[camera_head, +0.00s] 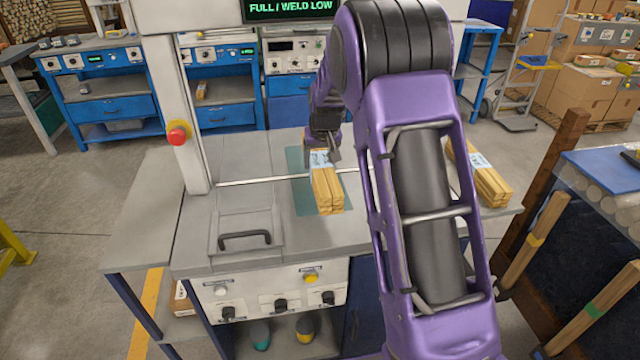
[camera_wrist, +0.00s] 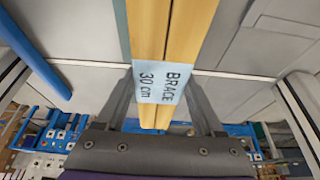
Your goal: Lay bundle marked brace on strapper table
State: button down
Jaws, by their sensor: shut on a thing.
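The bundle marked brace (camera_head: 328,194) is a pack of long pale wood pieces with a light blue band. The wrist view shows the bundle (camera_wrist: 168,30) with its label (camera_wrist: 163,83) reading "BRACE 30 cm". My gripper (camera_head: 325,157) is shut on the bundle at the band, one finger on each side. The bundle is over the green mat (camera_head: 305,203) on the grey strapper table (camera_head: 255,190). I cannot tell whether its underside touches the mat or is slightly above it. My arm hides part of the table's right side.
A second banded wood bundle (camera_head: 490,183) lies to the right, behind my arm. A screen (camera_head: 290,8) reads "FULL / WELD LOW". A red button (camera_head: 178,133) is on the left post.

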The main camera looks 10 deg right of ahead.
aim_at(322, 164)
jog(key=shift+w+f, duration=0.1)
jog(key=shift+f, duration=2.75)
jog(key=shift+f+b, duration=0.15)
jog(key=shift+b, duration=0.15)
grip_release()
jog(key=shift+r, duration=0.25)
jog(key=p+v, duration=0.1)
jog(key=v, duration=1)
jog(key=shift+s+r, duration=0.25)
jog(key=shift+s, duration=0.1)
jog(key=shift+r, duration=0.1)
